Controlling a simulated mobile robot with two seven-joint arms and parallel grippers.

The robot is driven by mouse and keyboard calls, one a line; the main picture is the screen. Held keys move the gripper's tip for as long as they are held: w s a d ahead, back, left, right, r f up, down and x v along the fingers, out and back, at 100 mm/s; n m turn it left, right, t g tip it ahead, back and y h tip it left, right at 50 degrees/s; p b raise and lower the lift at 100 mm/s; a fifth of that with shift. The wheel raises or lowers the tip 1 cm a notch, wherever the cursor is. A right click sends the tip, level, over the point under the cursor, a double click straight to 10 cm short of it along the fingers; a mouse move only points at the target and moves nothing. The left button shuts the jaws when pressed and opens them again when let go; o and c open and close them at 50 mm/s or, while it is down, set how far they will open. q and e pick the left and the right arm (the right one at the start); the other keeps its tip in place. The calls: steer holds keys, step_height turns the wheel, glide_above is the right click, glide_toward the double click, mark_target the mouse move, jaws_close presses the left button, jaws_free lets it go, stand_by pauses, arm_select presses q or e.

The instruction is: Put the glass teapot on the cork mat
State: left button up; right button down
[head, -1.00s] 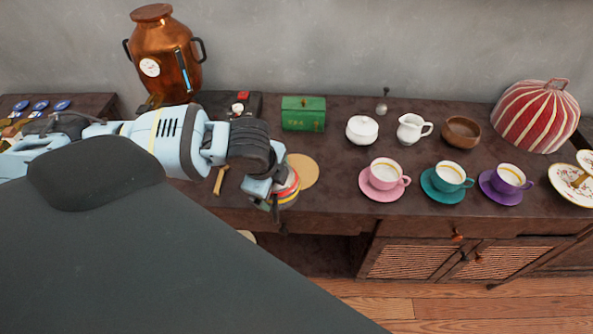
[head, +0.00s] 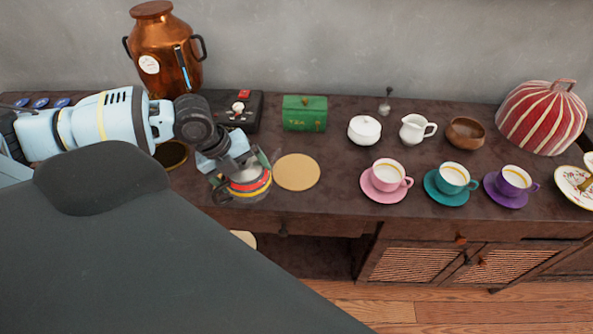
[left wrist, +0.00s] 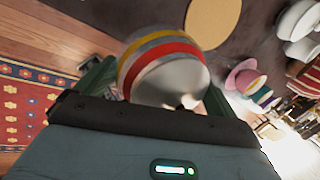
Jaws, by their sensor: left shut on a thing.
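The glass teapot (head: 249,185), banded in red and yellow, is at the front of the dark counter, just left of the cork mat. My left gripper (head: 245,172) comes down over it from the left and is shut on it. In the left wrist view the teapot (left wrist: 165,72) sits between the two fingers. I cannot tell whether its base touches the counter. The cork mat (head: 297,172) is a flat, bare tan disc; it also shows in the left wrist view (left wrist: 213,20) beyond the teapot. My right gripper is not in view.
A green tin (head: 304,113) stands behind the mat. A pink cup (head: 387,174) on its saucer is to the right. A black device (head: 232,110) and a copper urn (head: 166,50) stand behind my arm. The counter's front edge is close to the teapot.

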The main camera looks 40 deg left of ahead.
arm_select(q)
steer(key=shift+w, duration=0.1)
glide_above(293, 171)
steer(key=shift+s+a+f, duration=0.2)
steer(key=shift+s+f, duration=0.15)
steer(key=shift+f, duration=0.3)
steer(key=shift+a+x, duration=0.2)
steer(key=shift+x, duration=0.7)
steer(key=shift+a+x, duration=0.15)
steer(key=shift+x, duration=0.7)
steer(key=shift+s+d+f, duration=0.1)
steer(key=shift+f, duration=0.1)
steer(key=o, duration=0.8)
steer(key=shift+f, duration=0.15)
steer(key=shift+o, duration=0.6)
